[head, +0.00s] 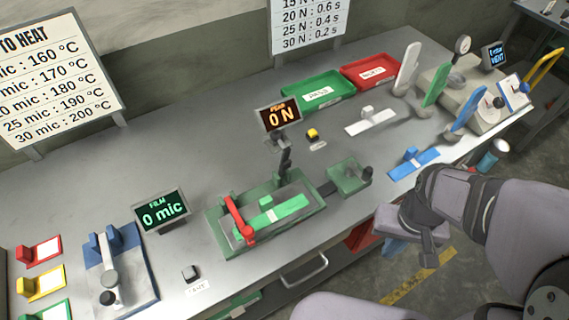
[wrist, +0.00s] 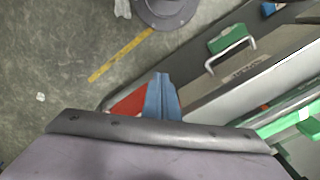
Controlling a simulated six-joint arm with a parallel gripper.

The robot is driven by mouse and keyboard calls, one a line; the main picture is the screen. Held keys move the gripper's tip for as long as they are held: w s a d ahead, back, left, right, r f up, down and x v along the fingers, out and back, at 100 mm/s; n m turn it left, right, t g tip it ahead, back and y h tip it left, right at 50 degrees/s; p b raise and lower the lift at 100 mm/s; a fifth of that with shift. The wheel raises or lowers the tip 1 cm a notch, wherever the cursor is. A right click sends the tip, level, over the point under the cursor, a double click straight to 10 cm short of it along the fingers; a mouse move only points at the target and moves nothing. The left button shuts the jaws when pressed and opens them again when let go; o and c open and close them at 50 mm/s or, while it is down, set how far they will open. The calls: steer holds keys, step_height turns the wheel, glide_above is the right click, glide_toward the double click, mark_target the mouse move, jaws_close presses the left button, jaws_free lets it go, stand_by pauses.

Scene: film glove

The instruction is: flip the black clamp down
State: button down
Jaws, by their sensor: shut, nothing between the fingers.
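The black clamp (head: 285,161) stands raised at the back edge of the green fixture (head: 217,243), below the orange-lit 0 N display. A red clamp (head: 240,220) lies across the left part of that fixture. A bright green strip (head: 285,210) lies on the fixture's bed. My gripper (head: 394,250) is in front of the bench edge, to the right of and well apart from the black clamp. Its blue-grey fingers are together and empty in the wrist view (wrist: 162,76). The black clamp cannot be made out in the wrist view.
The 0 N display (head: 278,113) stands close behind the black clamp. A green block (head: 349,173) sits right of the fixture. A film display (head: 162,210) stands left. The back left bench top is clear.

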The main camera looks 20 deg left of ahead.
steer(key=w+a+r+n+t+y+p, duration=0.15)
steer(key=w+a+r, duration=0.25)
steer(key=w+r, duration=0.45)
steer(key=w+a+r+n+t+h+p, duration=0.15)
steer(key=w+a+r, duration=0.25)
steer(key=w+r, duration=0.45)
steer(key=a+r+n+g+p, duration=0.1)
steer(key=a+r+n+p, duration=0.2)
steer(key=a, duration=1)
steer(key=w+a+r+n+g+p, duration=0.1)
steer(key=a+r+n+g+p, duration=0.1)
steer(key=a+r+p, duration=0.5)
steer(key=a, duration=0.6)
steer(key=shift+w+r+n+p, duration=0.25)
steer(key=shift+r+n+p, duration=0.05)
steer(key=shift+r+n, duration=0.1)
steer(key=shift+f, duration=0.1)
steer(key=s+d+f+p, duration=0.2)
steer(key=s+d+f, duration=0.1)
steer(key=f, duration=0.7)
steer(key=shift+f+p, duration=0.3)
